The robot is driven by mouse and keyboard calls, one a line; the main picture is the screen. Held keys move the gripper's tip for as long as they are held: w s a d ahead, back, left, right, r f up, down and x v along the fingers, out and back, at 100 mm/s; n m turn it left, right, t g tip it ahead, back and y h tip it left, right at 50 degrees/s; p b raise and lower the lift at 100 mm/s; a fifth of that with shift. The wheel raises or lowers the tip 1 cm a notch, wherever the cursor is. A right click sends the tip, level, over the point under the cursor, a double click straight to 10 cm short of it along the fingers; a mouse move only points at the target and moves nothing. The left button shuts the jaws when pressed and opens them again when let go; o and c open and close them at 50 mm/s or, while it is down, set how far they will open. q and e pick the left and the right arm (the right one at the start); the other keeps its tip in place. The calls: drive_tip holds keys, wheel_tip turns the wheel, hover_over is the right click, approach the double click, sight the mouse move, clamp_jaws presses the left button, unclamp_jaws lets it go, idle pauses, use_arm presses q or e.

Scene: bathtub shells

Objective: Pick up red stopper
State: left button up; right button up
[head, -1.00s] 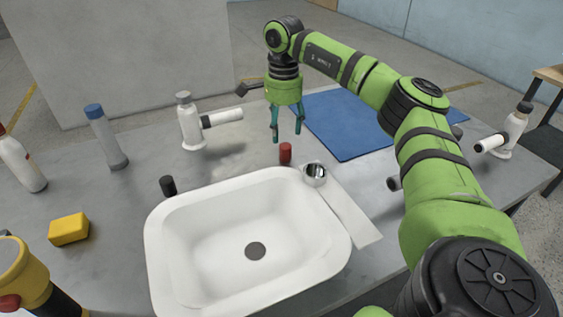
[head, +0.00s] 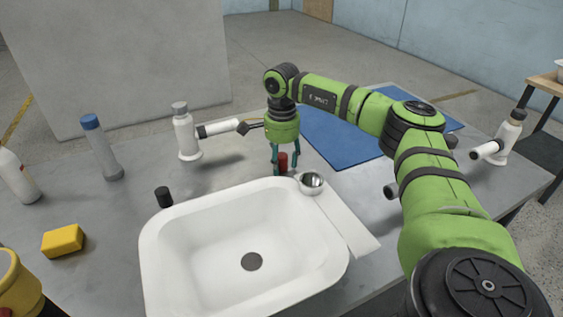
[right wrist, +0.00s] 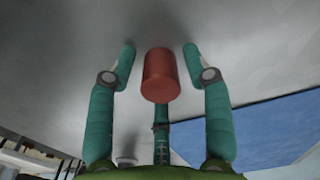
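The red stopper (head: 283,162) is a small upright cylinder on the grey table, just behind the white basin (head: 160,237). My right gripper (head: 285,171) points down over it, with its teal fingers around the stopper. In the right wrist view the red stopper (right wrist: 160,75) lies between the open fingers (right wrist: 159,60), with a clear gap on both sides. A third finger shows below it in that view, and I cannot tell whether it touches. My left gripper is not in view.
A metal cup (head: 312,182) sits at the basin's back right corner. A black stopper (head: 163,197) stands left of the basin. A white bottle-like fitting (head: 185,135) is left of my right gripper.

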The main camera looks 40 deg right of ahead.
drive_tip(key=c, duration=0.6)
